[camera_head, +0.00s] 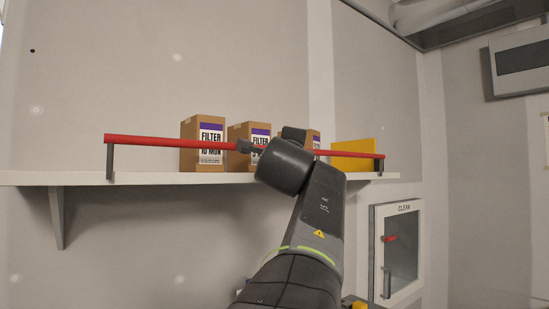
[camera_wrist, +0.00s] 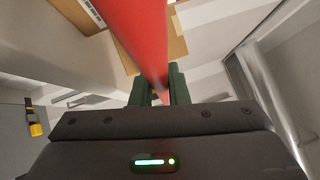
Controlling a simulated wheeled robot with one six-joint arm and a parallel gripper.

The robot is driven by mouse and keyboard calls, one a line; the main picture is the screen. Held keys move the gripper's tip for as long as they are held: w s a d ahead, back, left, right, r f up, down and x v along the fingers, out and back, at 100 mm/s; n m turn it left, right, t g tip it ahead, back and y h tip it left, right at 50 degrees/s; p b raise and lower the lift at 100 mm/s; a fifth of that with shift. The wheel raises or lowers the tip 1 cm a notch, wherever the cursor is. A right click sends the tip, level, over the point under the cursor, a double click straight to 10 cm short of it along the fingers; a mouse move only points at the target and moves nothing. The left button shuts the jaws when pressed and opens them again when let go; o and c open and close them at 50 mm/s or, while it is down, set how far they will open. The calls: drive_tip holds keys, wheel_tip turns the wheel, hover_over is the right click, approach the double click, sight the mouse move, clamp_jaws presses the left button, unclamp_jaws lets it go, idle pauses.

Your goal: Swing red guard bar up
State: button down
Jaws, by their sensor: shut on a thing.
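The red guard bar (camera_head: 170,141) runs nearly level across the front of a shelf, in front of the boxes. Its left end sits at a grey post (camera_head: 110,161) and its right end at another grey post (camera_head: 381,165). My gripper is at the middle of the bar, mostly hidden behind my own wrist in the head view. In the wrist view the red bar (camera_wrist: 140,35) passes between the two green fingers of my gripper (camera_wrist: 160,88), which are shut on it.
Filter boxes (camera_head: 202,143) and a yellow box (camera_head: 353,147) stand on the white shelf (camera_head: 80,178) behind the bar. A cabinet marked CLEAN (camera_head: 403,250) with a red handle is on the wall at lower right. The wall above the shelf is clear.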

drive_tip(key=shift+w+a+n+p, duration=0.1)
drive_tip(key=shift+w+n+p, duration=0.1)
drive_tip(key=shift+n+p, duration=0.3)
idle(0.4)
drive_tip(key=c, duration=1.4)
unclamp_jaws()
drive_tip(key=shift+s, duration=0.1)
drive_tip(key=b+v, duration=0.3)
drive_tip(key=v, duration=1)
drive_tip(key=shift+s, duration=0.35)
drive_tip(key=shift+r, duration=0.15)
drive_tip(key=p+x, duration=0.1)
drive_tip(key=x, duration=0.6)
drive_tip(key=p+x, duration=0.2)
drive_tip(key=x, duration=0.4)
drive_tip(key=shift+w, duration=0.45)
drive_tip(key=shift+s+f, duration=0.1)
drive_tip(key=shift+f, duration=0.1)
